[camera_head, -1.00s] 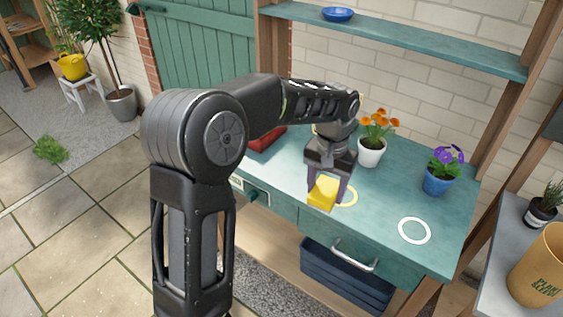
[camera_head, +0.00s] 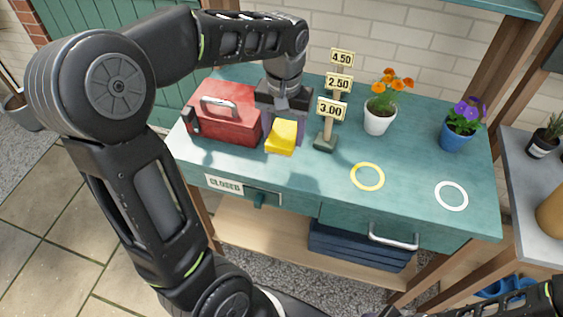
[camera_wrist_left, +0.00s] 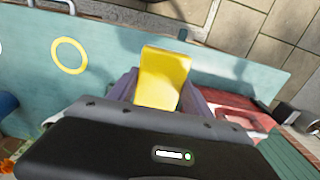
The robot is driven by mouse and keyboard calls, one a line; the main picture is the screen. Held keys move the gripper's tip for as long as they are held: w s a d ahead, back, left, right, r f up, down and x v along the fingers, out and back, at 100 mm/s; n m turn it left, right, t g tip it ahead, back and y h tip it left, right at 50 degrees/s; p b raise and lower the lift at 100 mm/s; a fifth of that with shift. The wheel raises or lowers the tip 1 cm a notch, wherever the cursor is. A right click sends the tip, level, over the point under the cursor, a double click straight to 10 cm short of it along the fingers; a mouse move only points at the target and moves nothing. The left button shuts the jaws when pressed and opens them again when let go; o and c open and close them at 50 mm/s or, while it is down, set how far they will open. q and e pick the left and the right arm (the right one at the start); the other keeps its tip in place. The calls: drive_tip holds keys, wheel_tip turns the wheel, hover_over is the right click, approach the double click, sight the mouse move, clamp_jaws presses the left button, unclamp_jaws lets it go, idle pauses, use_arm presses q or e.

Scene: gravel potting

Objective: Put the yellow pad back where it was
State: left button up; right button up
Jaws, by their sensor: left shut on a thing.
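The yellow pad (camera_head: 281,138) is a small block held between the fingers of my left gripper (camera_head: 284,128). The gripper points down over the teal bench, between the red toolbox and the price sign. In the left wrist view the pad (camera_wrist_left: 163,75) stands out between the purple-grey fingers. Whether the pad touches the bench top is hard to tell. A yellow ring (camera_head: 367,164) is marked on the bench to the right of the pad, with nothing on it. My right gripper is not in view.
The red toolbox (camera_head: 225,118) is close left of the pad. The price sign (camera_head: 327,124) is close right. Orange flowers in a white pot (camera_head: 379,119) and purple flowers in a blue pot (camera_head: 456,137) stand farther right. A white ring (camera_head: 451,184) is empty.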

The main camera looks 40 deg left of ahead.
use_arm(q)
hover_over(283, 168)
drive_tip(key=shift+f+p, duration=0.3)
drive_tip(key=shift+f, duration=2.85)
drive_tip(key=shift+f, duration=1.85)
drive_tip(key=shift+f, duration=0.15)
drive_tip(key=o, duration=1.3)
wheel_tip(283, 168, up, 12)
drive_tip(key=shift+r+b, duration=0.15)
drive_tip(key=shift+b, duration=0.3)
